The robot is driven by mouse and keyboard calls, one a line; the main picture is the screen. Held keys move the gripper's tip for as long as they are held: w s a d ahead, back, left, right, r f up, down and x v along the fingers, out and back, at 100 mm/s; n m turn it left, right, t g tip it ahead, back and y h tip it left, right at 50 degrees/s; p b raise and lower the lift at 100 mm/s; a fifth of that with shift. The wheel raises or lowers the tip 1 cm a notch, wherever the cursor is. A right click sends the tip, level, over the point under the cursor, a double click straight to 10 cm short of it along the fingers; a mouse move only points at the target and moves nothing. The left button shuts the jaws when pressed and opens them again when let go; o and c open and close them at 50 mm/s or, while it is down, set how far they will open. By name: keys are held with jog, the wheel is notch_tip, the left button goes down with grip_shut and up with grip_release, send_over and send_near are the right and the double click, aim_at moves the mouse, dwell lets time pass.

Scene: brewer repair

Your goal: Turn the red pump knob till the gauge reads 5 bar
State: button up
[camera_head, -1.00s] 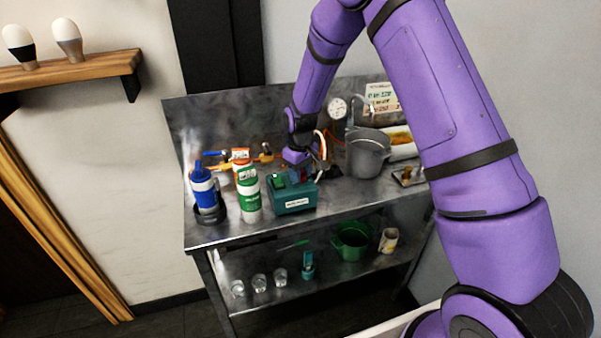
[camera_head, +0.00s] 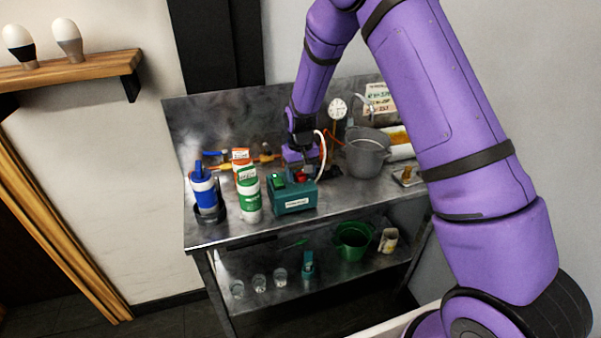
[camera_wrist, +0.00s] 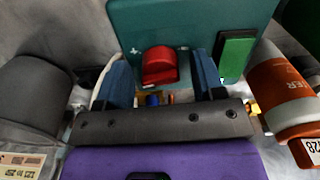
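The red pump knob (camera_wrist: 159,66) sits on top of the teal pump box (camera_wrist: 195,22) in the wrist view, with small marks on the box around it. In the head view the knob (camera_head: 300,175) shows beside my gripper (camera_head: 299,163). My gripper (camera_wrist: 160,68) has its blue fingers on either side of the knob, with a narrow gap visible to each finger. The white-faced gauge (camera_head: 337,108) stands behind the box, in front of the backsplash; its reading is too small to tell.
A green switch (camera_wrist: 235,55) is on the box beside the knob. A green-and-white bottle (camera_head: 248,193) and a blue bottle (camera_head: 204,190) stand left of the box. A grey pot (camera_head: 367,152) stands right. Hoses curve close to my gripper. Glasses and a green bucket (camera_head: 352,240) are on the lower shelf.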

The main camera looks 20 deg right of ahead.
aim_at(301, 171)
notch_tip(301, 171, up, 11)
dwell(0.7)
dwell(0.3)
jog(key=s+d+r+t, duration=0.1)
jog(key=s+d+r, duration=0.1)
jog(key=s+r, duration=0.7)
jog(key=s+d+r+t, duration=0.2)
jog(key=s+r, duration=0.5)
jog(key=r, duration=0.4)
jog(key=s+d+r+t, duration=0.1)
jog(key=s, duration=0.9)
jog(key=s+d+r+t, duration=0.1)
jog(key=s+d+r, duration=0.1)
jog(key=s, duration=0.9)
jog(key=shift+s+r+m, duration=0.3)
jog(key=shift+m, duration=0.1)
